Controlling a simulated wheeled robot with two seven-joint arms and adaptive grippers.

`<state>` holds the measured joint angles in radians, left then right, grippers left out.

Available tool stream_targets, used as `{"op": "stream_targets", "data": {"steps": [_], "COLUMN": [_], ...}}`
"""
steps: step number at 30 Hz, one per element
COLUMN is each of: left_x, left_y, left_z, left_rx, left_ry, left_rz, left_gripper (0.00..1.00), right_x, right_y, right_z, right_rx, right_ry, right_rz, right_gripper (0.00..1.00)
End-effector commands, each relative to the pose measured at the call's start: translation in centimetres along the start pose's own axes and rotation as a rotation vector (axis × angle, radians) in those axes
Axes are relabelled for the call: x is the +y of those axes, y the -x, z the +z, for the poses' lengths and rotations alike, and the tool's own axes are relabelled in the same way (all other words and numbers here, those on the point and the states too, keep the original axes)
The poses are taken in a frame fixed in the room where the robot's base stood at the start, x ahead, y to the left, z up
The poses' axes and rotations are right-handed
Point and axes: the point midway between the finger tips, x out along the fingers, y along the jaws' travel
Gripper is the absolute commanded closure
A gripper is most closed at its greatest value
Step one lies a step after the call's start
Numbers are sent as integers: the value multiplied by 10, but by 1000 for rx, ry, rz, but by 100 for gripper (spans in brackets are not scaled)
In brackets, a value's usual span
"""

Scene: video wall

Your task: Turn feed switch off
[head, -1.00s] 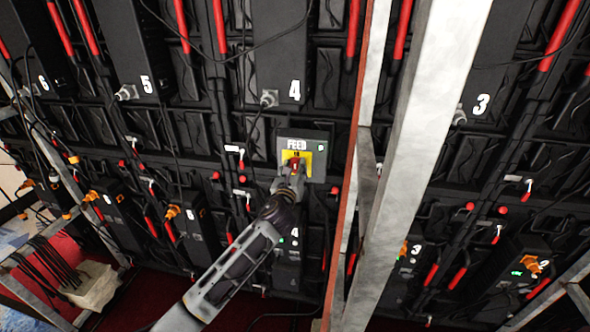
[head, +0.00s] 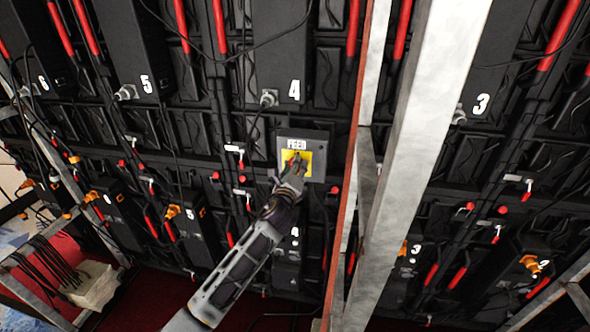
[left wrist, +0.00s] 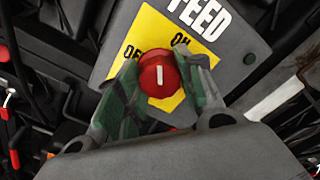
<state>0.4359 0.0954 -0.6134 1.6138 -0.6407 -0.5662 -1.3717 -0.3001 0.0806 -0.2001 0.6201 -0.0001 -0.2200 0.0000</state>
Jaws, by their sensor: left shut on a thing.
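The feed switch is a red round knob (left wrist: 158,72) with a white mark, on a yellow plate (left wrist: 150,38) of a grey box labelled FEED (head: 318,152). In the left wrist view the mark stands upright in the picture, between the words OFF and ON. My left gripper (head: 293,170) is shut on the knob, with a greenish finger on each side of it. The box's small round indicator (left wrist: 250,59) is dark. The fingers hide part of the knob and plate. My right gripper is not in view.
A pale metal post (head: 418,130) stands to the right of the box. Black numbered units (head: 290,50), cables and red handles (head: 354,35) cover the wall around it. A bundle of cables lies over a pale block (head: 92,285) at lower left.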

Motion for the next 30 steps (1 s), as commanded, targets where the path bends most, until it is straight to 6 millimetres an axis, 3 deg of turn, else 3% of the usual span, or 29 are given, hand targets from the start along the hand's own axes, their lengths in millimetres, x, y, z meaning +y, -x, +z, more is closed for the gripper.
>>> {"op": "stream_targets", "data": {"steps": [21, 30], "left_x": [2, 2], "left_y": [0, 0], "left_z": [-1, -2], "left_rx": [0, 0], "left_ry": [678, 888], "left_rz": [2, 3], "left_gripper": [87, 87], "right_x": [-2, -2], "right_y": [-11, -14], "right_z": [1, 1], "right_rx": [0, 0], "right_ry": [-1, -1], "right_rz": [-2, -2], "right_gripper": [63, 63]}}
